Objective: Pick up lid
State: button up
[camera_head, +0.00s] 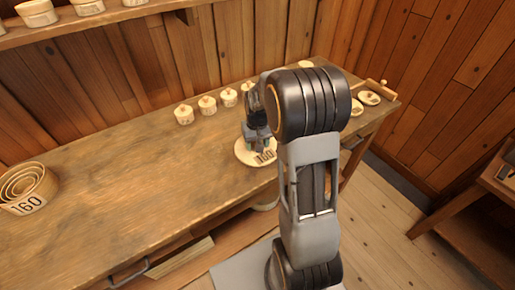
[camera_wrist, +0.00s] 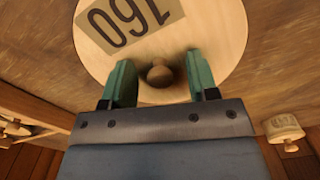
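The lid (camera_head: 243,152) is a round, pale wooden disc with a "160" label, lying on the workbench below my gripper. It also shows in the wrist view (camera_wrist: 205,35), with a turned wooden knob (camera_wrist: 160,74) near its middle. My gripper (camera_wrist: 156,78) points down at the lid, with its two green fingers on either side of the knob. A gap shows between each finger and the knob, so the gripper is open. In the head view my gripper (camera_head: 259,146) hides part of the lid. I cannot tell how far the fingertips are above the lid.
A nested set of round boxes labelled "160" (camera_head: 27,187) stands at the bench's left end. Several small lidded pots (camera_head: 207,106) line the back of the bench (camera_head: 130,185). Small pieces (camera_head: 369,98) lie at the right end. The middle-left of the bench is clear.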

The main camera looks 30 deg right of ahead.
grip_shut()
dwell(0.3)
